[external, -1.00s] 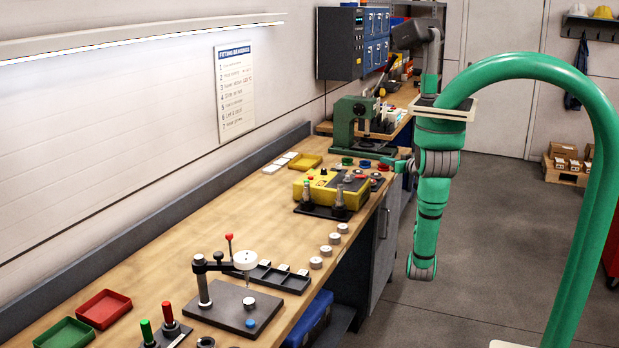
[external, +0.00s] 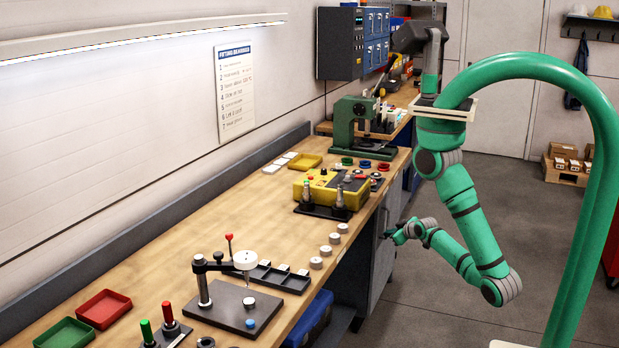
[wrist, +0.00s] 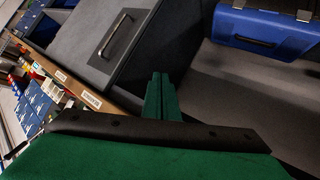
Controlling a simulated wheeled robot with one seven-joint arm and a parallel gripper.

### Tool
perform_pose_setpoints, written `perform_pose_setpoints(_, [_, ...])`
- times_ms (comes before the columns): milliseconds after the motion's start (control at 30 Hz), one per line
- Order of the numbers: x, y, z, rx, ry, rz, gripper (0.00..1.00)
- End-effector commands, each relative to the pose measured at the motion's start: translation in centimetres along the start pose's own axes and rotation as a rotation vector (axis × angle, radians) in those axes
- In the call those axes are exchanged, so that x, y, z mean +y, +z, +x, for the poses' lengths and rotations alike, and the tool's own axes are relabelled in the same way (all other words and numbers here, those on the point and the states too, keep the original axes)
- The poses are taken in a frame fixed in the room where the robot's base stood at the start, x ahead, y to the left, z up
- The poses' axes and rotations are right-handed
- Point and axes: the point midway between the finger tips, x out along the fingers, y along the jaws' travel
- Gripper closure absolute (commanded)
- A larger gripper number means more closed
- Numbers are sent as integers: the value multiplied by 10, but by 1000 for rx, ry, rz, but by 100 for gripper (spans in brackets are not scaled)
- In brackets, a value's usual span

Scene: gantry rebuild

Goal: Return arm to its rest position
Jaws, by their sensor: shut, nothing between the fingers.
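My green arm (external: 470,215) hangs down from the gantry mount at the right of the bench in the external view. Its elbow is low, and the forearm runs back up and left. My gripper (external: 388,235) is beside the bench's front side, below the top and near a grey cabinet (external: 383,255). In the wrist view my gripper (wrist: 160,82) shows its green fingers close together, with nothing between them. Behind them are the grey drawer front with its handle (wrist: 115,35) and dark floor.
The wooden bench (external: 190,250) carries a yellow unit (external: 325,187), a green press (external: 350,125), small trays and several pale rings. A blue case (wrist: 262,25) sits low under the bench. A green hoop frame (external: 590,200) stands at right. The floor (external: 440,310) around the arm is open.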

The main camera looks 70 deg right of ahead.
Motion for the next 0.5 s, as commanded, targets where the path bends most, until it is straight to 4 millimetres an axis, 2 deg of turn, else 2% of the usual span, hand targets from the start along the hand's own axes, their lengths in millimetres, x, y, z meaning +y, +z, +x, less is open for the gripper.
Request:
perform_pose_setpoints(33, [-25,-3,-9,31,-43,-12,100])
perform_pose_setpoints(200, [-95,-22,-51,164,-175,-7,100])
perform_pose_setpoints(267, [-117,-27,-71,207,-230,2,100])
perform_pose_setpoints(400, [-160,-38,-125,303,-368,39,100])
perform_pose_setpoints(500, [-181,-44,-162,355,-457,72,100])
